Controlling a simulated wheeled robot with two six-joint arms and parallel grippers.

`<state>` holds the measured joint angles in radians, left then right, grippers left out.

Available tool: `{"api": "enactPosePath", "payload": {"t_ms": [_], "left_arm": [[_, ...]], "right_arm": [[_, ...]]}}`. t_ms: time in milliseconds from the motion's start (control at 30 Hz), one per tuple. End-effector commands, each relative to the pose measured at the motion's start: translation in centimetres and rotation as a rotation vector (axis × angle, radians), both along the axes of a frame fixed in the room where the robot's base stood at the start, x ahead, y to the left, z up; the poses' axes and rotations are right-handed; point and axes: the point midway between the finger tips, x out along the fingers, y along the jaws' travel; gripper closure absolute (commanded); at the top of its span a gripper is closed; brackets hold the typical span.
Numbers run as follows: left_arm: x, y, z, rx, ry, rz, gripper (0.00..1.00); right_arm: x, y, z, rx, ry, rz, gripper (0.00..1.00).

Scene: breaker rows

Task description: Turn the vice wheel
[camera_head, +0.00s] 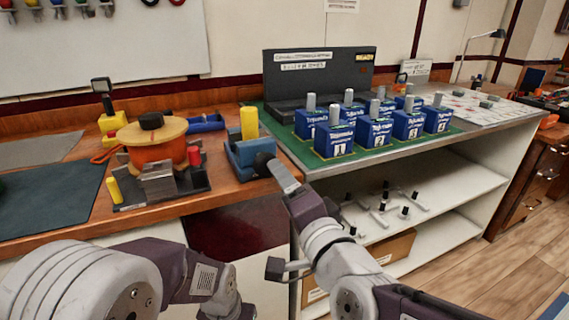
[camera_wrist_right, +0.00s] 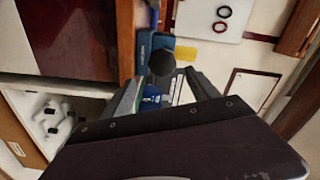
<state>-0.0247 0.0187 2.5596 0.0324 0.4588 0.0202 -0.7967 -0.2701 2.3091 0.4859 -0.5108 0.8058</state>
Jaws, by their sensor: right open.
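A blue vice (camera_head: 246,154) sits at the right front edge of the wooden bench, with an upright yellow block (camera_head: 249,123) in it. Its dark round wheel (camera_head: 263,164) faces the front right. My right gripper (camera_head: 281,172) is open and close to the wheel; I cannot tell whether they touch. In the right wrist view, the black wheel (camera_wrist_right: 162,62) lies just ahead of the open fingers (camera_wrist_right: 166,88), in front of the blue vice body (camera_wrist_right: 145,46).
Left of the vice stands a yellow-orange drum device (camera_head: 160,140) with a grey block before it. To the right, several numbered blue breakers (camera_head: 334,140) with grey posts stand on a green mat. A shelf (camera_head: 440,190) below holds small black-tipped parts.

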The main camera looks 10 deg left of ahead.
Motion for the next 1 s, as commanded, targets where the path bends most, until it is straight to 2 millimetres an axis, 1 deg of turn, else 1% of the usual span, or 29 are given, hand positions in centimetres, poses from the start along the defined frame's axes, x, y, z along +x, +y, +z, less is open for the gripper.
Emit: {"api": "enactPosePath", "payload": {"t_ms": [33, 167, 333, 567, 633, 667, 733, 767, 800, 867, 900, 933, 967, 1000], "left_arm": [[0.0, 0.0, 1.8, 0.0, 0.0, 0.0, 1.0], [0.0, 0.0, 2.9, 0.0, 0.001, 0.0, 1.0], [0.0, 0.0, 3.1, 0.0, 0.001, 0.0, 1.0], [0.0, 0.0, 3.0, 0.0, 0.001, 0.0, 1.0], [0.0, 0.0, 3.0, 0.0, 0.001, 0.0, 1.0], [0.0, 0.0, 3.0, 0.0, 0.001, 0.0, 1.0], [0.0, 0.0, 3.0, 0.0, 0.001, 0.0, 1.0], [0.0, 0.0, 3.0, 0.0, 0.001, 0.0, 1.0], [0.0, 0.0, 3.0, 0.0, 0.001, 0.0, 1.0], [0.0, 0.0, 3.0, 0.0, 0.001, 0.0, 1.0], [0.0, 0.0, 3.0, 0.0, 0.001, 0.0, 1.0], [0.0, 0.0, 3.0, 0.0, 0.001, 0.0, 1.0], [0.0, 0.0, 3.0, 0.0, 0.001, 0.0, 1.0], [0.0, 0.0, 3.0, 0.0, 0.001, 0.0, 1.0]], "right_arm": [[-0.3, -0.1, 0.9, -0.002, 0.001, 0.006, 0.3], [-0.9, -0.1, 0.6, 0.004, -0.001, 0.019, 0.3], [-1.3, -0.1, 0.2, 0.009, -0.001, 0.028, 0.3], [-1.2, -0.2, 0.1, 0.01, -0.002, 0.027, 0.3], [-0.4, -1.1, 0.1, 0.009, -0.001, -0.003, 0.3], [0.3, -2.0, -0.2, 0.004, 0.004, -0.03, 0.3], [3.0, -5.4, -1.5, -0.016, 0.026, -0.131, 0.3], [4.4, -7.3, -2.5, -0.031, 0.043, -0.186, 0.3], [6.0, -10.2, -4.3, -0.064, 0.078, -0.257, 0.3], [7.4, -14.2, -8.2, -0.158, 0.168, -0.333, 0.3], [7.6, -16.5, -11.2, -0.243, 0.24, -0.36, 0.3], [7.5, -18.2, -13.4, -0.312, 0.298, -0.371, 0.3], [7.1, -19.7, -15.6, -0.381, 0.358, -0.372, 0.3], [6.2, -21.4, -18.4, -0.472, 0.436, -0.361, 0.3]]}}
